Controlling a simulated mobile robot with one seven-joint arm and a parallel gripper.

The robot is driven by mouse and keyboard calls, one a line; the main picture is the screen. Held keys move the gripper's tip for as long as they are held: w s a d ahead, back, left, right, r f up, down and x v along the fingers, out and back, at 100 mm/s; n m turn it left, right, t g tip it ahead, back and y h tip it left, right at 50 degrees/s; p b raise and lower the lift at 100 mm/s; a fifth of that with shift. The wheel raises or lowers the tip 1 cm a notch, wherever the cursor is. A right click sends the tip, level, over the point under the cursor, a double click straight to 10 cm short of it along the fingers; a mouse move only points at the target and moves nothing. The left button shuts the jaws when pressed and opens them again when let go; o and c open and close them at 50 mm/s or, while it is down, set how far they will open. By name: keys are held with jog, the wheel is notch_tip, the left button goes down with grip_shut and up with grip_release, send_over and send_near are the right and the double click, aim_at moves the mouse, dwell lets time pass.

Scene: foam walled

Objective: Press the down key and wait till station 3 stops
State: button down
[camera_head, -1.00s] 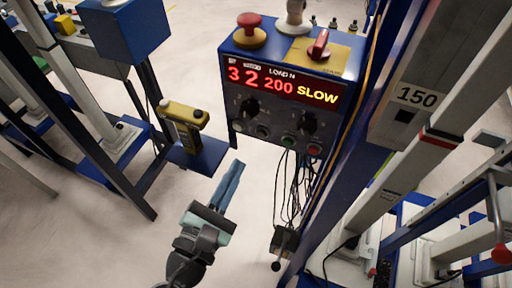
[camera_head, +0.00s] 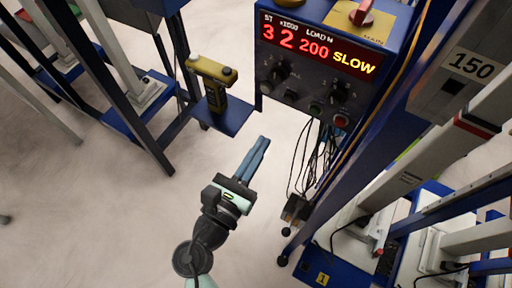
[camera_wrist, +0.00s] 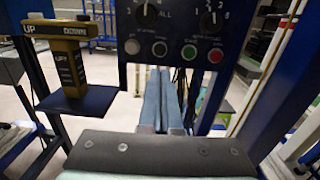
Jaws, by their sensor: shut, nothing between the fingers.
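The control box (camera_head: 330,85) has a red display (camera_head: 318,45) reading "3 2 200 SLOW" under "ST" and "LOAD N". A yellow-topped handset (camera_head: 212,70) stands on a small blue shelf (camera_head: 236,118) left of the box. The key faces are too small to make out. My gripper (camera_head: 264,140) is shut and empty, with blue fingers, below and right of the handset and touching nothing. Its fingers (camera_wrist: 161,75) point toward the area below the box.
Dials and a row of buttons, including green (camera_wrist: 189,52) and red (camera_wrist: 216,55), line the box's lower face. Black cables (camera_head: 312,160) hang beneath it. Open floor lies left of my gripper.

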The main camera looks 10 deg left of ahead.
aim_at(288, 101)
jog(key=x, duration=1)
jog(key=shift+w+p, duration=0.1)
jog(key=shift+p, duration=0.2)
